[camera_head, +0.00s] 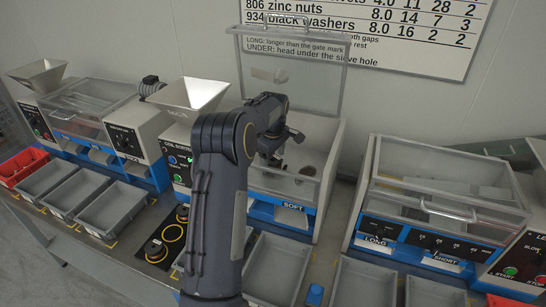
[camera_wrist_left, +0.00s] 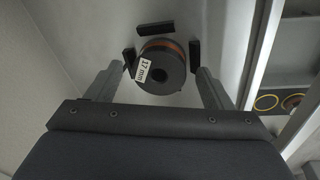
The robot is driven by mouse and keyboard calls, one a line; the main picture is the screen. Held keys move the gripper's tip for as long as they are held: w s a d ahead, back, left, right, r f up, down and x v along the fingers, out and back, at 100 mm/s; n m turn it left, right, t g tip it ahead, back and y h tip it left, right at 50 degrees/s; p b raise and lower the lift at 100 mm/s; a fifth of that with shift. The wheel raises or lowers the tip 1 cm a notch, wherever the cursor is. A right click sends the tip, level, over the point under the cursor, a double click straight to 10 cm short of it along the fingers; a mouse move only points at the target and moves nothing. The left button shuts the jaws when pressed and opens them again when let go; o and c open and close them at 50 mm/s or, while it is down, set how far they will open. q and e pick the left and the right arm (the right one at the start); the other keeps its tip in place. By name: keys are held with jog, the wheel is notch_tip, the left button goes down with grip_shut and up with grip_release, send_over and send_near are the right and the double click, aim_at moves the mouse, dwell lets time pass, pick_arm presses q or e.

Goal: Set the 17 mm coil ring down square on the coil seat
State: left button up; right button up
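The 17 mm coil ring (camera_wrist_left: 168,72) shows in the left wrist view as a dark ring with an orange band and a white "17 mm" tag. It lies on a pale floor among three black blocks (camera_wrist_left: 154,28) of the coil seat; one block is left of it and one right. I cannot tell whether it sits fully square. My left gripper (camera_wrist_left: 160,78) is open, one finger on each side of the ring with a visible gap. In the head view my left gripper (camera_head: 272,155) reaches down into the clear-lidded bin; the ring is not clear there. My right gripper is not in view.
The bin's raised clear lid (camera_head: 292,75) stands behind my arm, and its clear front wall (camera_head: 283,183) is in front of the gripper. A white hopper (camera_head: 188,97) is at left. Grey trays (camera_head: 110,210) line the front. A second clear-covered machine (camera_head: 440,180) stands at right.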

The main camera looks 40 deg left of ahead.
aim_at(273, 164)
pick_arm(q)
jog(key=shift+r, duration=0.65)
notch_tip(273, 164, up, 10)
jog(key=s+d, duration=0.1)
jog(key=s+d+r+m+t+h, duration=0.2)
jog(key=s+d+r+m, duration=0.4)
jog(key=s, duration=0.4)
jog(key=s+d+f+m+t+h, duration=0.1)
jog(key=s+d+f+m, duration=0.3)
jog(key=s+d, duration=0.6)
jog(key=s+d+f+m+t+h, duration=0.1)
jog(key=s+d+f+m, duration=0.4)
jog(key=s+d, duration=0.5)
jog(key=s+m+h, duration=0.1)
jog(key=s+m, duration=0.1)
jog(key=s, duration=0.1)
jog(key=shift+d+f, duration=0.3)
jog(key=shift+d, duration=0.05)
